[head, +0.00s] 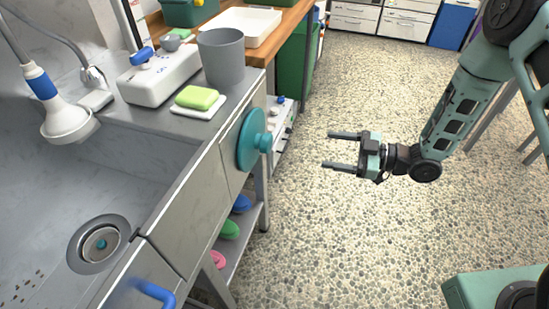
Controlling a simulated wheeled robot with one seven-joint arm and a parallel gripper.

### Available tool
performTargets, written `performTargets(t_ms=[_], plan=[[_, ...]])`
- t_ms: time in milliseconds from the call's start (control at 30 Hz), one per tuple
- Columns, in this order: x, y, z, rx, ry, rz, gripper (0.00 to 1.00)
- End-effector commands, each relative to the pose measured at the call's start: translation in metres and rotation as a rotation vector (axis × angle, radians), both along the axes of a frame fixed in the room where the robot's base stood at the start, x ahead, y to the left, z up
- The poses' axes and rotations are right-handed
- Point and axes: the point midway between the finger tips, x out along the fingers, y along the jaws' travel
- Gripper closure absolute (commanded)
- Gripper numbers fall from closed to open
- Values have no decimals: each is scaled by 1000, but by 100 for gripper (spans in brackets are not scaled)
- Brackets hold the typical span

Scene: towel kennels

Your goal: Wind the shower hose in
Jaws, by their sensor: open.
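The shower head (66,121), white with a blue collar, hangs over the grey sink basin at the left. Its grey hose (45,33) arcs up from the holder by the wall and leaves the picture at the upper left. A teal round wheel (249,140) with a knob (264,142) is mounted on the front panel of the sink unit. My gripper (344,150) is open and empty, over the floor to the right of the wheel. Its two dark fingers point left toward the wheel, with a clear gap between.
A blue handle (155,293) juts from the front panel. Coloured items lie on the lower shelf (241,240). The pebbled floor (345,230) is clear.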

Motion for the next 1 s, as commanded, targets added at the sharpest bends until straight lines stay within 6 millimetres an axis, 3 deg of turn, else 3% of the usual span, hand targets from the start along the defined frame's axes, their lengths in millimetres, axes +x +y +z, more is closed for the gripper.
performTargets(t_ms=[33, 267, 1000], plan=[[-5, -5, -12, 39, -3, 9, 28], [-12, -3, -13, 108, -19, 35, 28], [30, 132, -12, 105, -18, 35, 28]])
